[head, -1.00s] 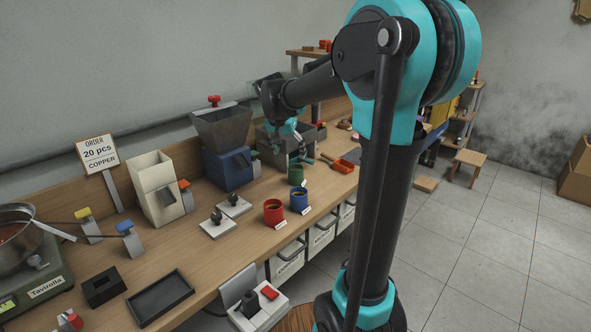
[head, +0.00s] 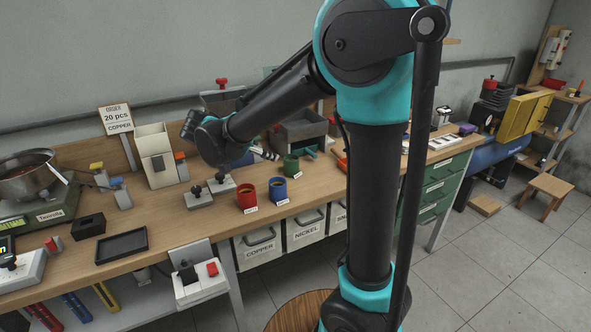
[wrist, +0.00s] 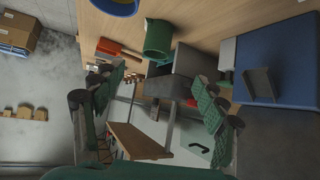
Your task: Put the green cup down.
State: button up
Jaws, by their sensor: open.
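The green cup (head: 291,165) stands upright on the wooden bench, behind and right of the blue cup (head: 278,190). It also shows in the wrist view (wrist: 158,39), at top centre, with its handle visible. My gripper (head: 264,152) is small and partly hidden in the head view, just left of the green cup. In the wrist view my gripper (wrist: 160,80) has its two green fingers spread wide, with nothing held between them. The cup appears beyond the fingers, apart from them.
A red cup (head: 247,195) stands left of the blue cup (head: 278,190). Two tampers on pale plates (head: 222,184) are further left. A grey bin (head: 302,132) stands behind the green cup. A black tray (head: 121,246) lies at the bench's front left.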

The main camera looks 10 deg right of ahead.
aim_at(285, 162)
jog(key=x, duration=1.2)
jog(key=shift+s+f, duration=0.1)
jog(key=shift+s+x, duration=0.15)
jog(key=shift+x, duration=1.15)
jog(key=shift+s+x, duration=0.1)
jog(key=shift+x, duration=1.25)
jog(key=shift+d, duration=0.1)
jog(key=shift+c, duration=0.6)
jog(key=c, duration=1.4)
jog(key=shift+o, duration=0.2)
notch_tip(285, 162, up, 20)
